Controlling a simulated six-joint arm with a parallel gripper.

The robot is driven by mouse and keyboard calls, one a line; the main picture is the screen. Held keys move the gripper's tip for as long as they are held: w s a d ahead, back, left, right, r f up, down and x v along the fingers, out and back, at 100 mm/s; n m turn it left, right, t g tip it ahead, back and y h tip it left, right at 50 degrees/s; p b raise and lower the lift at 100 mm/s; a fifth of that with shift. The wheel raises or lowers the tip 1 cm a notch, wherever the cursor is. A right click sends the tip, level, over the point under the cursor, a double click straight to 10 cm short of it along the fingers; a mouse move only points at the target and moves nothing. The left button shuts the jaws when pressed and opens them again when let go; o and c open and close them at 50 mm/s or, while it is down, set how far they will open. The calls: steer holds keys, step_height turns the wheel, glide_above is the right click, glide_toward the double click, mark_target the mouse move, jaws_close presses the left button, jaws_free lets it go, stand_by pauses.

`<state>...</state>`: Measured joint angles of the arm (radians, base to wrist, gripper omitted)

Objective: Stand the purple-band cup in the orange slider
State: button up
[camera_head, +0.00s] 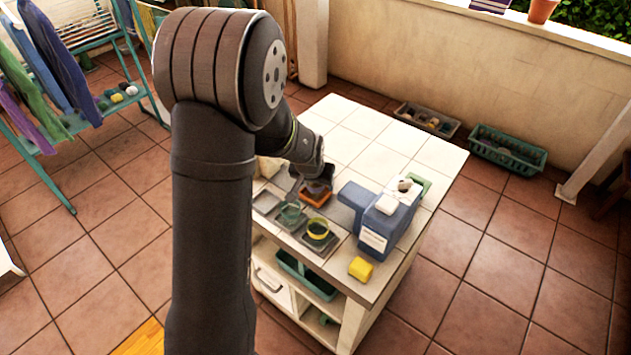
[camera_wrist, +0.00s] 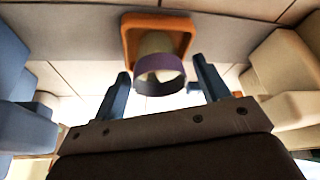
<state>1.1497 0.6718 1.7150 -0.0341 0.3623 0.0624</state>
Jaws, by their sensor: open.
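The purple-band cup (camera_wrist: 160,72) is cream with a purple band around the end nearer the wrist camera. Its other end sits inside the square frame of the orange slider (camera_wrist: 128,38); whether it is fully seated there cannot be told. The orange slider also shows in the head view (camera_head: 316,199), with the dark cup (camera_head: 318,187) over it, partly hidden by my wrist. My gripper (camera_wrist: 163,88) is open, its two dark fingers on either side of the cup with gaps visible, near the banded end.
A yellow-rimmed cup (camera_head: 318,230) and a green cup (camera_head: 291,213) stand in front of the orange slider. A blue box (camera_head: 376,228) rises to the right. A yellow block (camera_head: 360,268) lies near the counter's front corner. The tiled back of the counter (camera_head: 365,122) is clear.

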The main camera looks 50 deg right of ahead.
steer(key=shift+r, duration=0.1)
steer(key=v, duration=1.2)
steer(key=x, duration=1.2)
steer(key=shift+r, duration=0.1)
stand_by(0.3)
